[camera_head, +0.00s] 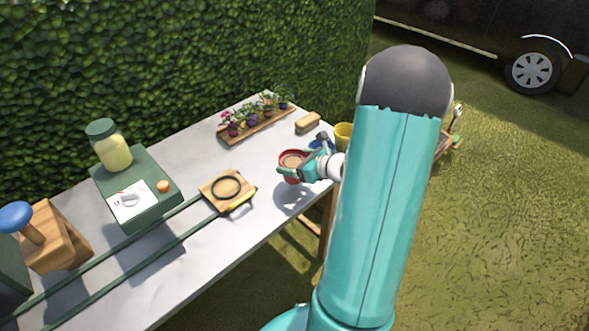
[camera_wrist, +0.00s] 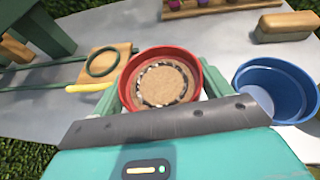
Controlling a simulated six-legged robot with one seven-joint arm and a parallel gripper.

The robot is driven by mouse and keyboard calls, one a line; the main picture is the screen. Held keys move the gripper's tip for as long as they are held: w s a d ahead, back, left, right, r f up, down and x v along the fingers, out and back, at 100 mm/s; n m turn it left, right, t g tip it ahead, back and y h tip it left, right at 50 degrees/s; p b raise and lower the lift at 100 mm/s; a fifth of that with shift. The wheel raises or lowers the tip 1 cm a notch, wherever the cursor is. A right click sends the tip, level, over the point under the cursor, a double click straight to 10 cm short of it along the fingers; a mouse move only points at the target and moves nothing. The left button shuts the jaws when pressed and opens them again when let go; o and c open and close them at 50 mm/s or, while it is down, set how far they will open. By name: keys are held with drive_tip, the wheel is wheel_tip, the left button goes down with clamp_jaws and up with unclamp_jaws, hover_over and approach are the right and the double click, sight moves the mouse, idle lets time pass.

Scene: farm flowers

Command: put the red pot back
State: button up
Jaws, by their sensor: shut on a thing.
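The red pot (camera_head: 291,160) is round with a tan-brown, ring-marked inside. My gripper (camera_head: 299,170) is shut on it near the table's front right part. In the wrist view the red pot (camera_wrist: 160,80) sits upright between my two green fingers (camera_wrist: 161,98). I cannot tell whether its base touches the table. A blue pot (camera_wrist: 276,90) stands just right of it and looks empty inside; in the head view it is partly hidden behind my gripper. A yellow pot (camera_head: 343,131) shows beyond, partly hidden by my arm.
A wooden tray of small flowers (camera_head: 256,124) lies at the back, with a brush-like block (camera_head: 307,122) beside it. A wooden board with a dark ring (camera_head: 227,189) lies left of the pot, at the green rails' end. A green box (camera_head: 150,205) stands farther left. Grey tabletop between is clear.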

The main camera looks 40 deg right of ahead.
drive_tip(key=shift+w+d+f, duration=0.15)
drive_tip(key=shift+w+f, duration=0.05)
drive_tip(key=shift+f, duration=1.65)
drive_tip(key=shift+f, duration=0.1)
drive_tip(key=o, duration=1.2)
drive_tip(key=shift+o, duration=0.2)
